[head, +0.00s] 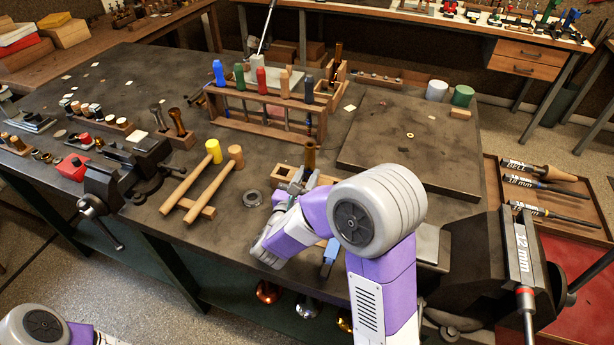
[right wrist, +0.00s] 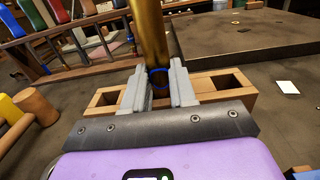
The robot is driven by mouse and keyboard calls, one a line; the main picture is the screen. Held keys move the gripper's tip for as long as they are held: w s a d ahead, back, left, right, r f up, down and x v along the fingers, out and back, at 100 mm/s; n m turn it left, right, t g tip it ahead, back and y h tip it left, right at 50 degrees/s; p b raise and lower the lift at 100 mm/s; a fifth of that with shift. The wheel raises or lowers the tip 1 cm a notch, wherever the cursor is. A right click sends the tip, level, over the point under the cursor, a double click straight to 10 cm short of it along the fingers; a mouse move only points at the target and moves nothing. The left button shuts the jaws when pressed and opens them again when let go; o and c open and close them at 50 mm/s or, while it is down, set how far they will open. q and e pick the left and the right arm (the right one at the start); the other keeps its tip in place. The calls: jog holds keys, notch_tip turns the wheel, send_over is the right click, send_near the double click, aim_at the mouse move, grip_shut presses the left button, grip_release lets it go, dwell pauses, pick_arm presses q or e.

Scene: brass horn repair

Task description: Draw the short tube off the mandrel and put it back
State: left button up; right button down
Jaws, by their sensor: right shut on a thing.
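My right gripper (head: 298,182) is shut on a short brass tube (head: 310,154). In the right wrist view the tube (right wrist: 152,35) stands roughly upright between the grey fingers (right wrist: 160,88), with a blue ring around its lower part. A wooden block (right wrist: 236,88) with square openings lies right behind and below the fingers. Whether the tube's lower end sits in the block or above it is hidden by the gripper. The mandrel marked 12 mm (head: 524,255) is at the vise on the right, its rod pointing to the front. Of my left arm only a part shows at the bottom left.
A wooden rack (head: 265,115) of coloured-handled tools stands behind the gripper. Two mallets (head: 205,180) lie to the left, near another vise (head: 125,175). A flat dark board (head: 410,150) lies behind right. A tray (head: 550,190) at the right holds more labelled mandrels.

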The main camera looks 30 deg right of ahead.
jog(key=shift+s+f+b, duration=0.15)
jog(key=shift+f+b, duration=0.25)
jog(key=shift+f, duration=0.2)
jog(key=shift+d+f, duration=0.1)
jog(key=shift+f, duration=0.05)
jog(key=c, duration=0.8)
grip_release()
jog(key=shift+s, duration=0.1)
jog(key=shift+s+a+f, duration=0.1)
jog(key=shift+s+a, duration=0.1)
jog(key=shift+a, duration=0.25)
jog(key=p+v, duration=0.1)
jog(key=v, duration=0.4)
jog(key=shift+s+a, duration=0.2)
jog(key=shift+a, duration=0.15)
jog(key=shift+s+a+r, duration=0.2)
jog(key=shift+a, duration=0.1)
jog(key=shift+s, duration=0.15)
jog(key=shift+s+d, duration=0.1)
